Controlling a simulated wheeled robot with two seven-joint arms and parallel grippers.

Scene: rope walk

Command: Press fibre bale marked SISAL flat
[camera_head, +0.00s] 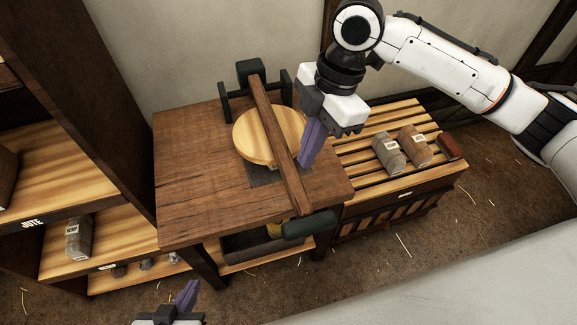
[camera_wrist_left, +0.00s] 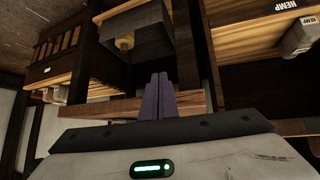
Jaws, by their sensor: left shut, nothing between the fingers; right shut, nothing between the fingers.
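The press stands on the brown table (camera_head: 190,160). Its round pale wooden plate (camera_head: 254,134) lies under a long wooden lever (camera_head: 274,128) with a dark green handle (camera_head: 310,225) at the near end. A dark base (camera_head: 262,178) shows below the plate. A small bit of something shows under the plate's near edge, but I cannot read a SISAL mark; the bale is largely or wholly hidden. My right gripper (camera_head: 304,162) is shut and points down close beside the lever's right side; I cannot tell whether they touch. My left gripper (camera_head: 190,286) is shut, low in front of the table; its fingers show in the left wrist view (camera_wrist_left: 158,78).
A slatted bench (camera_head: 375,115) at right holds a grey bale (camera_head: 388,152), a brown bale (camera_head: 414,146) and a dark red block (camera_head: 450,147). A shelf (camera_head: 125,235) at left holds a bale marked HEMP (camera_head: 78,238). A dark bin (camera_head: 250,244) sits under the table.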

